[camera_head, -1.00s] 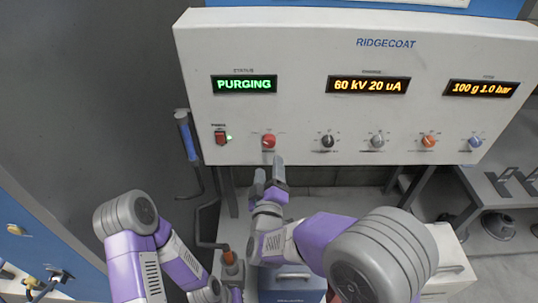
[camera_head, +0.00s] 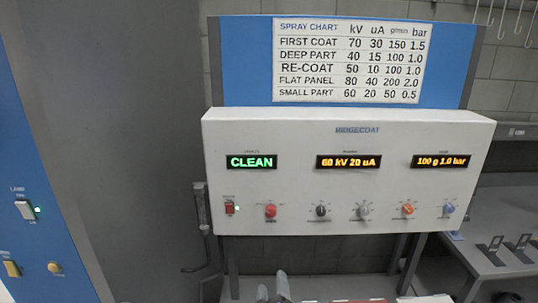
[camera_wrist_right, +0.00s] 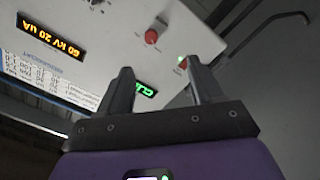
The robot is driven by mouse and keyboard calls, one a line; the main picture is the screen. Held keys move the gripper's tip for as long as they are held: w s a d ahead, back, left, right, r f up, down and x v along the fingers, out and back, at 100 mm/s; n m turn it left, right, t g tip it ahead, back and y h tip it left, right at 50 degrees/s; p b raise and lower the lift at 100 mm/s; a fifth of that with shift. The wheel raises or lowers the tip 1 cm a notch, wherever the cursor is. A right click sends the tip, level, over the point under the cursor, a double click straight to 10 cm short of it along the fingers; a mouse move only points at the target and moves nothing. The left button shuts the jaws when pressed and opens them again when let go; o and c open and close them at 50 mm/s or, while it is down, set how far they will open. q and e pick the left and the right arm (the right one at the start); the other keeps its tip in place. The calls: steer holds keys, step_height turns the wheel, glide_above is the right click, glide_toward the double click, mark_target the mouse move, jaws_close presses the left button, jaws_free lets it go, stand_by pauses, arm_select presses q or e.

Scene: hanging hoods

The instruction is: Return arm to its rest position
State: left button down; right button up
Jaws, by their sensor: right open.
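My right gripper (camera_head: 272,288) shows only as two grey fingertips at the bottom edge of the head view, below the white RIDGECOAT control panel (camera_head: 300,220). In the right wrist view the gripper (camera_wrist_right: 160,82) has its two dark fingers spread apart with nothing between them. The panel, tilted in that view, lies beyond the fingers, with the red knob (camera_wrist_right: 151,36) above the gap. The rest of my right arm is hidden below the head view. My left arm and gripper are out of view.
The panel has a green CLEAN display (camera_head: 251,162), a lit red switch (camera_head: 231,208) and a row of knobs. A spray chart (camera_head: 348,60) hangs above it. A grey bench (camera_head: 500,225) stands at right, a blue cabinet (camera_head: 35,150) at left.

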steer(key=w+d+f+m+g+b, duration=0.1)
steer(key=w+d+f+g, duration=0.2)
steer(key=f, duration=0.8)
steer(key=s+d+f+m+g+y+b, duration=0.1)
steer(key=s+d+f+m+g, duration=0.2)
steer(key=f, duration=0.6)
steer(key=s+d+f+m+g+y+b, duration=0.1)
steer(key=s+d+f+g, duration=0.2)
steer(key=f, duration=0.7)
arm_select(q)
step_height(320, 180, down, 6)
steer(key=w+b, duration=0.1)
steer(key=b, duration=0.1)
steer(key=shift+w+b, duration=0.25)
steer(key=shift+b, duration=0.05)
arm_select(e)
steer(key=s+f+m+g+y, duration=0.1)
steer(key=s+f+m+g, duration=0.2)
steer(key=s+f, duration=0.3)
steer(key=s+f+m+g+y, duration=0.1)
steer(key=s+f+m+g, duration=0.2)
steer(key=s, duration=0.9)
step_height(320, 180, down, 4)
steer(key=shift+s+f+m+g+y, duration=0.1)
steer(key=shift+s+m+g+y, duration=0.2)
steer(key=shift+g, duration=0.8)
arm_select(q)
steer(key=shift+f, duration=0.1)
arm_select(e)
steer(key=shift+w, duration=0.15)
